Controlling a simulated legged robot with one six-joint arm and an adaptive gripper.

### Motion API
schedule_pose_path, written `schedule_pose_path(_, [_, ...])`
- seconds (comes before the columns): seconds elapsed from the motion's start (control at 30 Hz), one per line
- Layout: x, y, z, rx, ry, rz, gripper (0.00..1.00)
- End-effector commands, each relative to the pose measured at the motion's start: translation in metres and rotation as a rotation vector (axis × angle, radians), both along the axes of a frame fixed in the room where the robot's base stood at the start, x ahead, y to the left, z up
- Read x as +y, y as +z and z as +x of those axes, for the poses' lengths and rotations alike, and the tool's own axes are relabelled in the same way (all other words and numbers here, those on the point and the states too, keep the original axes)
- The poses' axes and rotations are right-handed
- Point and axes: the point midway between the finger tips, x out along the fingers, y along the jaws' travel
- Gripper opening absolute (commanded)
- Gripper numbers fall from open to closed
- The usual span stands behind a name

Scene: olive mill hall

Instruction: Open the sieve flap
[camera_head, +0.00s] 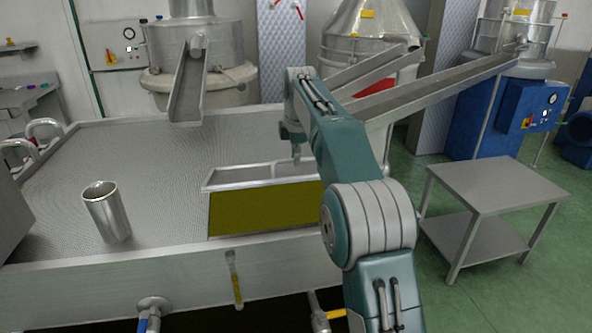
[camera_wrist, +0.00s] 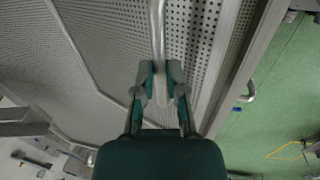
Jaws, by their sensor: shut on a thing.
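The sieve flap (camera_head: 238,176) is a metal-framed panel in the perforated sieve deck (camera_head: 130,150). In the head view it shows as a narrow framed strip at the back edge of an opening, and its exact tilt is hard to tell. The opening shows yellow-green liquid (camera_head: 265,209). My gripper (camera_head: 297,157) reaches down at the flap, right of its middle. In the wrist view my gripper (camera_wrist: 161,72) has its fingers closed on a pale metal bar (camera_wrist: 157,30) that runs along the flap. My forearm hides the flap's right end in the head view.
A metal cup (camera_head: 107,212) stands on the deck at the left. A steel chute (camera_head: 188,88) hangs over the back of the deck, and a long chute (camera_head: 440,86) slopes down from the right. A steel side table (camera_head: 500,187) stands on the green floor.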

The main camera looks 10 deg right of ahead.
Motion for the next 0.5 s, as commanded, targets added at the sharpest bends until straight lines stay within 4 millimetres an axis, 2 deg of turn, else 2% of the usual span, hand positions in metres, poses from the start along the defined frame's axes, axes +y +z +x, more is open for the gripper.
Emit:
schedule_pose_path(0.1, [-0.0014, 0.0025, 0.0081, -0.007, -0.003, -0.003, 0.00])
schedule_pose_path(0.5, [0.0011, 0.0065, 0.0089, -0.002, -0.002, -0.003, 0.00])
